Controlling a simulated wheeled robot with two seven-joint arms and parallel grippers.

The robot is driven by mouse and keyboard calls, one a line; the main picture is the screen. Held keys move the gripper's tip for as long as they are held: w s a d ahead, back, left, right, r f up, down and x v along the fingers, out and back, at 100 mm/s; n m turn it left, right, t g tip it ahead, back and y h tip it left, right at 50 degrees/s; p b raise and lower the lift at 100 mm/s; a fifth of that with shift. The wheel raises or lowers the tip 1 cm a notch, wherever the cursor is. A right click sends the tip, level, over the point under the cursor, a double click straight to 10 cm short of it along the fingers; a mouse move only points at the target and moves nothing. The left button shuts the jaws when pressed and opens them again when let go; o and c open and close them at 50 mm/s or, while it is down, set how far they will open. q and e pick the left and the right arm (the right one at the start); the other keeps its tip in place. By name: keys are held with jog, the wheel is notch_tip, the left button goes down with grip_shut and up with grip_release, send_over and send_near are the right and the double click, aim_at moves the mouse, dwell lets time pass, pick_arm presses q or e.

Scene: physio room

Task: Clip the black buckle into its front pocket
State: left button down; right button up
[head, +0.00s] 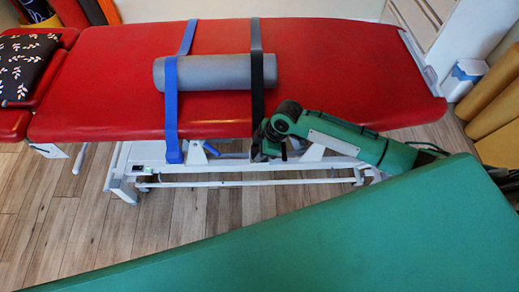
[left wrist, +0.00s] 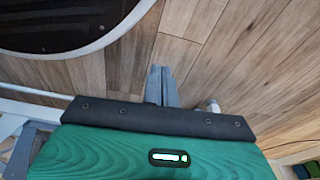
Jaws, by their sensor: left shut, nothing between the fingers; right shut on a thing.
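The black strap (head: 257,60) runs over a grey roll on the red bench and hangs down over the bench's front edge. My right gripper (head: 266,150) is at the lower end of this strap, below the front edge, and shut. The black buckle at the strap's end is mostly hidden by the gripper and dark against it. The front pocket cannot be made out behind the gripper. My left gripper (left wrist: 162,85) shows only in the left wrist view; its grey fingers are shut and empty above the wooden floor.
The grey roll (head: 215,73) lies across the red bench (head: 340,65). A blue strap (head: 170,105) hangs to the left of the black one. The white bench frame (head: 230,168) is close below my right gripper. Yellow rolls (head: 490,105) stand at the right.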

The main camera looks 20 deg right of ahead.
pick_arm(q)
jog(key=shift+f, duration=0.15)
pick_arm(e)
jog(key=shift+s+f, duration=0.45)
jog(key=shift+f, duration=0.25)
jog(key=o, duration=1.1)
pick_arm(q)
jog(key=shift+s+a+f+p, duration=0.15)
jog(key=shift+f+p, duration=0.1)
jog(key=shift+f, duration=0.2)
jog(key=shift+s+a+f+p, duration=0.15)
jog(key=shift+f+p, duration=0.1)
jog(key=shift+f, duration=0.15)
pick_arm(e)
jog(key=w+v, duration=0.1)
jog(key=v, duration=1.3)
jog(key=shift+r, duration=0.55)
